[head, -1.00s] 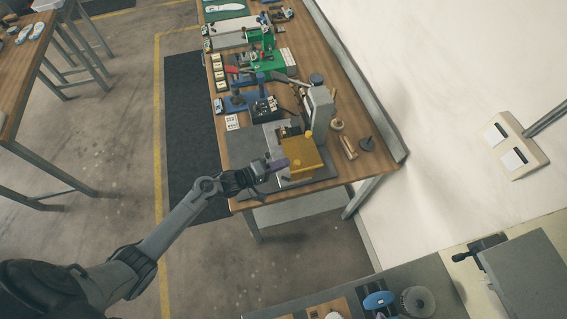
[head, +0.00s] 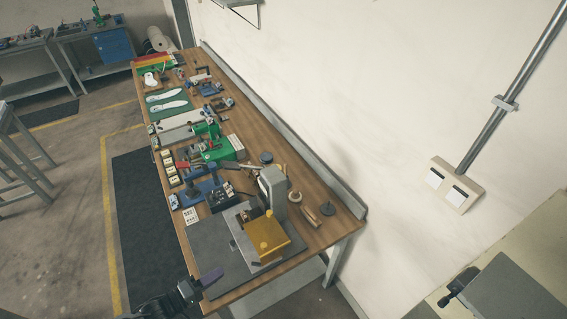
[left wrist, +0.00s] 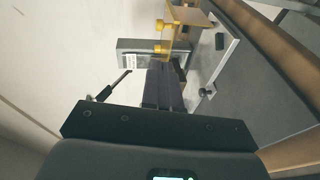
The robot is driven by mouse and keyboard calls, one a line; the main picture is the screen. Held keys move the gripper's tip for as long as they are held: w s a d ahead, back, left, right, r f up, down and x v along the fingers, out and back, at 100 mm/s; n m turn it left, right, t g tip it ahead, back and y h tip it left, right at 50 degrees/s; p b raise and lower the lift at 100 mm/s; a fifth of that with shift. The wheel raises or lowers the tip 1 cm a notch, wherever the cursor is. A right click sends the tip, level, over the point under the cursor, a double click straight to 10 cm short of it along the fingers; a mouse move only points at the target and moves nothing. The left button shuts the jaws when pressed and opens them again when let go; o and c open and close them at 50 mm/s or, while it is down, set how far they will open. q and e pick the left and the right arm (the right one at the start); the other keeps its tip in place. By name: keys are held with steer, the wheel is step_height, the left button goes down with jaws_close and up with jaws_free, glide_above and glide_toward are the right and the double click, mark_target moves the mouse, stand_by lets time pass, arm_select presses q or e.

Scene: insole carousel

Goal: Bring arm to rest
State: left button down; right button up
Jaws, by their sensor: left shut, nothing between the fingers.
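My left gripper (head: 206,281) is at the near left corner of the wooden workbench (head: 319,247), low in the head view. Its dark purple fingers are closed together with nothing between them. They also show from behind in the left wrist view (left wrist: 163,88), pointing toward a machine with yellow parts. That machine, a grey press with a yellow block (head: 262,240), stands on a dark plate on the bench, to the right of the gripper. The left gripper appears apart from it. My right gripper is in neither view.
Green fixtures (head: 218,148), blue clamps and white insoles on a green mat (head: 167,106) line the bench. A tape roll (head: 295,197) sits by the press. A black mat (head: 148,220) covers the floor on the left. A grey machine (head: 510,267) stands at lower right.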

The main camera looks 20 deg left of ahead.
arm_select(q)
steer(key=s+d+r+m+g+y+p, duration=0.1)
steer(key=s+d+r+m+y+p, duration=0.15)
steer(key=d+r, duration=0.35)
steer(key=s+d+r+m+g+y+p, duration=0.1)
steer(key=s+d+r+p, duration=0.1)
steer(key=d+r+p, duration=0.3)
steer(key=s+a+r+m+g+y, duration=0.1)
steer(key=s+r+m+g+y, duration=0.1)
steer(key=s+m+g, duration=0.2)
steer(key=s+a+r+m+g+y, duration=0.1)
steer(key=s+r+m+g+y, duration=0.1)
steer(key=s, duration=0.5)
steer(key=m+g+y, duration=0.1)
steer(key=m+g, duration=0.1)
steer(key=m, duration=0.1)
steer(key=shift+s+a+r, duration=0.2)
steer(key=shift+a+r, duration=0.15)
steer(key=shift+r, duration=0.05)
